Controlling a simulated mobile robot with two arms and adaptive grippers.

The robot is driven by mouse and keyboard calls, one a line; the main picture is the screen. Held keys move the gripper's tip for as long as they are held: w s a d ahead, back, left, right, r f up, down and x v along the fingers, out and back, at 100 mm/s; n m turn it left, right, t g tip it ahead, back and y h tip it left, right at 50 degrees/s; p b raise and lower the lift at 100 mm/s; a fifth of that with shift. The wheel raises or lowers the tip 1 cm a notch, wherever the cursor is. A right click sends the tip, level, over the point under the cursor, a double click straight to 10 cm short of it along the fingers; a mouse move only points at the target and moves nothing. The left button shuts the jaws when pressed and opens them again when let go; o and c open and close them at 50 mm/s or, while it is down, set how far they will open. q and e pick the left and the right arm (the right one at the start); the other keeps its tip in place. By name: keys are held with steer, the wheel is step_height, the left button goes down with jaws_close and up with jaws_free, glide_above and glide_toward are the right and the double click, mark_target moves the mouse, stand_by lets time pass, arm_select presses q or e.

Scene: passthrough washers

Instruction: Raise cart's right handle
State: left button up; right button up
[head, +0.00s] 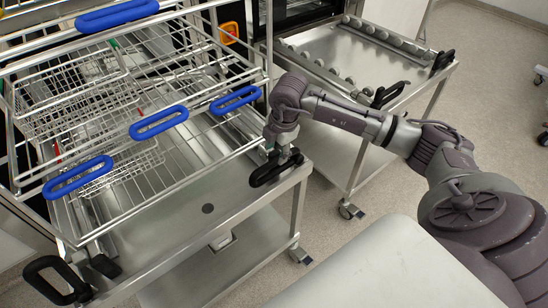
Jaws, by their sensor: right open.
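The near steel cart (208,230) carries a wire rack with blue grips. Its black right handle (264,178) sits at the cart's right front corner and looks folded down, lying low against the cart top. My right gripper (279,157) reaches in from the right and points down at this handle. It is open, with its fingers right at the handle. I cannot tell whether they touch it, and the gripper hides part of it. The black left handle (48,278) is at the cart's left front corner and sticks outward. My left gripper is not in view.
The wire rack (110,95) with blue grips (159,122) stands on the cart, left of my right gripper. A second steel cart (345,62) with black handles (388,94) is behind my right arm. Grey floor (490,110) is open at the right.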

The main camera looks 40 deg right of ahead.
mark_target(273, 161)
steer(key=f, duration=0.2)
steer(key=w+f, duration=0.1)
steer(key=f, duration=0.2)
steer(key=shift+a, duration=0.1)
jaws_close()
